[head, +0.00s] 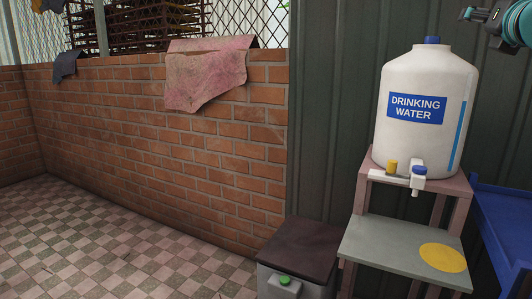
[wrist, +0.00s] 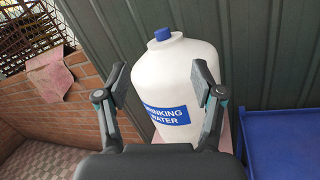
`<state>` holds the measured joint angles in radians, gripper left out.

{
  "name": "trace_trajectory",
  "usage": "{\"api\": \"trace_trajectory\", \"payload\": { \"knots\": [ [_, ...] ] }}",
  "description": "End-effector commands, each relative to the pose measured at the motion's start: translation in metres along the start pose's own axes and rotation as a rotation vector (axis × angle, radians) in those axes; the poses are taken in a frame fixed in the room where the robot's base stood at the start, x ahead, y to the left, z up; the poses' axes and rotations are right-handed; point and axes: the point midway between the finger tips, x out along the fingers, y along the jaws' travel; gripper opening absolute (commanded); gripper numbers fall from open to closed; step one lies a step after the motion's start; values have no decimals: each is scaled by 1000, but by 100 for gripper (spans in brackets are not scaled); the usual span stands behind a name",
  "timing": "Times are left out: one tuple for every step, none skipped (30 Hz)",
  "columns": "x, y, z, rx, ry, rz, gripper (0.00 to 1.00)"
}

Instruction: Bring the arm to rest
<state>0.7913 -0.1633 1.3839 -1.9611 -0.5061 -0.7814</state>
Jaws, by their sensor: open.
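My gripper (wrist: 161,80) is open, its two dark fingers spread apart with nothing between them but the view of the jug behind. In the head view my gripper (head: 474,14) shows at the top right corner, raised above and to the right of the jug, with part of the arm cut off by the edge. The white drinking water jug (head: 425,110) stands upright with a blue cap and blue label. The wrist view shows the jug (wrist: 172,75) tilted, beyond the fingers. I cannot tell the exact gap between them.
The jug sits on a pinkish stand (head: 441,187) above a grey step (head: 392,250) with a yellow disc (head: 442,257). A blue table (head: 503,215) is at right. A dark-lidded bin (head: 300,247) stands left. The checkered floor (head: 110,240) by the brick wall (head: 150,140) is clear.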

Motion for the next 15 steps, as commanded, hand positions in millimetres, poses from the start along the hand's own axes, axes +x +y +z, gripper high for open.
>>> {"api": "trace_trajectory", "payload": {
  "knots": [
    [-2, 7, -2, 52, -17, 8, 68],
    [-2, 11, -3, 87, -27, 11, 68],
    [-4, 15, -5, 138, -42, 14, 68],
    [-5, 18, -6, 179, -54, 16, 68],
    [-6, 22, -7, 221, -64, 18, 68],
    [-8, 26, -10, 284, -79, 19, 68],
    [-10, 28, -13, 336, -90, 19, 68],
    [-12, 31, -16, 391, -102, 17, 68],
    [-15, 34, -21, 474, -115, 14, 68],
    [-19, 37, -26, 545, -126, 9, 68],
    [-22, 39, -33, 622, -135, 1, 68],
    [-28, 41, -44, 731, -145, -15, 68],
    [-32, 41, -54, 818, -150, -31, 68],
    [-37, 42, -64, 906, -153, -49, 68],
    [-44, 40, -81, 1019, -154, -81, 68]
  ]
}}
